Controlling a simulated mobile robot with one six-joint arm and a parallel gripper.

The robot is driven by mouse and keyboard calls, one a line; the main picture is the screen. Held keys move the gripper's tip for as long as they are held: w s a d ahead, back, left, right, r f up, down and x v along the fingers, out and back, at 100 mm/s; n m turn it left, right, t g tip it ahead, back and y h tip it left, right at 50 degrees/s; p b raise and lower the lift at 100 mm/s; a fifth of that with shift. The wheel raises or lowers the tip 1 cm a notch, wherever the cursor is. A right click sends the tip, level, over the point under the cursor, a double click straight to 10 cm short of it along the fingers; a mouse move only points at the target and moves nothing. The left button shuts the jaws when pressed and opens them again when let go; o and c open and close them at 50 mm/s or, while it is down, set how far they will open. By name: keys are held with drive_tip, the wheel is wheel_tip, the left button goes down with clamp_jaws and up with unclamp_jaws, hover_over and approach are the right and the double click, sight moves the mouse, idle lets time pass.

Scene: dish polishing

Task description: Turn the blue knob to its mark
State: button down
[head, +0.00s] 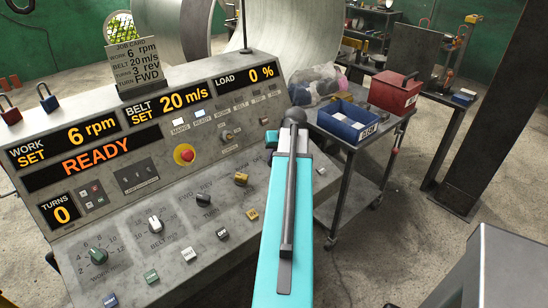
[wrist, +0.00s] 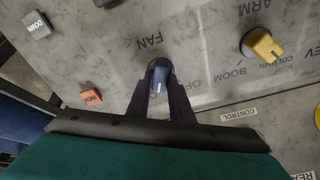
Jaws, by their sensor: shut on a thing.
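The blue knob (wrist: 159,75) is on the grey panel in the wrist view, between the dark fingers of my gripper (wrist: 158,82). My gripper is shut on the knob, one finger on each side. The knob's bar lies nearly upright in the picture. The word FAN, upside down, is just above it, and lettering starting with OF, partly cut off by the finger, is to its right. I cannot make out a mark for the knob's pointer. In the head view my teal arm hides the knob and the fingers.
A yellow knob (wrist: 262,46), a grey DOWN button (wrist: 37,25) and an orange button (wrist: 91,97) are near the gripper. In the head view, the console has a red emergency button (head: 184,154), and a trolley with a blue bin (head: 347,121) stands to its right.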

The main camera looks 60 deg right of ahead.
drive_tip(key=shift+a+f+m, duration=0.1)
drive_tip(key=shift+a+m, duration=0.1)
drive_tip(key=shift+m, duration=1.1)
drive_tip(key=c, duration=1.6)
unclamp_jaws()
drive_tip(key=shift+w, duration=0.1)
drive_tip(key=shift+r, duration=0.2)
drive_tip(key=shift+s+r, duration=0.15)
drive_tip(key=shift+s, duration=0.1)
drive_tip(key=shift+b+v, duration=1.2)
drive_tip(key=shift+v, duration=5.35)
